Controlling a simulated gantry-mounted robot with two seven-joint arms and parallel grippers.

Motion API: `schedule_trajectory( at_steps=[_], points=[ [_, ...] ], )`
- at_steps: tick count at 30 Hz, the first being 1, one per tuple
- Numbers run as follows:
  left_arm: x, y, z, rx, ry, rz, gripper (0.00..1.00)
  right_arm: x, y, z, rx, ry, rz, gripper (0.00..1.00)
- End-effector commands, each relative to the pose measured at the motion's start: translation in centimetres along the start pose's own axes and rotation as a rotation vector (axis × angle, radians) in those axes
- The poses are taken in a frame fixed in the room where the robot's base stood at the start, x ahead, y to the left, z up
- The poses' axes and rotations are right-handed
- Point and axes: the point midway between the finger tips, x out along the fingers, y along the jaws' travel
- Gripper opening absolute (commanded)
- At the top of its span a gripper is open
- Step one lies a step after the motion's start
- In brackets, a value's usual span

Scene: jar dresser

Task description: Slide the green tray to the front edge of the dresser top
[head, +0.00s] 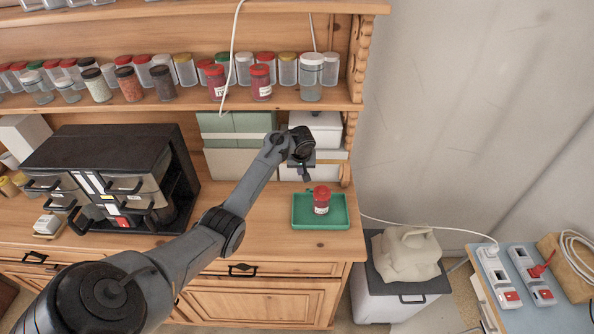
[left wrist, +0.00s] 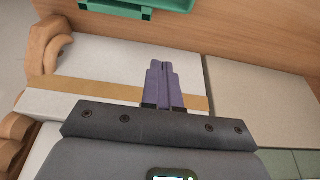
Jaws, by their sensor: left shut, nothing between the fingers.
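The green tray (head: 338,213) lies on the dresser top (head: 265,222) near its right end, with bare wood in front of it. A small jar with a red lid (head: 321,195) stands upright on the tray. My left gripper (head: 306,178) is above and behind the tray, in front of the white boxes, apart from the tray. In the left wrist view its fingers (left wrist: 162,72) are shut together with nothing between them. Part of the green tray (left wrist: 180,5) shows at the top edge of that view. My right gripper is not in view.
White boxes (head: 318,130) and green-and-grey boxes (head: 236,125) stand behind the tray. A black drawer unit (head: 110,160) is at the left. A shelf of several jars (head: 262,82) hangs above. A scroll-cut wooden side post (head: 355,60) rises at the right.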

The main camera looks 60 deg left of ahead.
Motion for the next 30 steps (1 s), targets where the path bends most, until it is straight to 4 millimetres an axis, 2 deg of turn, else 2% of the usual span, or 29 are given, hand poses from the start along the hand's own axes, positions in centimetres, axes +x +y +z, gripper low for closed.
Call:
schedule_trajectory(
  at_steps=[9,15,16,21,30],
  points=[
    [5.8,-0.2,0.0,-0.001,0.001,-0.004,0.00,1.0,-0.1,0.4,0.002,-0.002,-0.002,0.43],
    [8.3,-0.2,0.0,0.000,0.002,-0.003,0.00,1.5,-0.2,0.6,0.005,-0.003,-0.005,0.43],
    [7.6,-0.1,0.2,0.002,0.002,-0.002,0.00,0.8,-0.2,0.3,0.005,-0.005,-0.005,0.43],
    [7.1,-0.2,1.8,0.002,0.002,-0.003,0.00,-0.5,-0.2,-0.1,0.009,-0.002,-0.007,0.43],
    [6.7,-0.2,3.5,0.000,0.001,-0.002,0.00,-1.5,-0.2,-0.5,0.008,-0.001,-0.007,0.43]
  ],
)
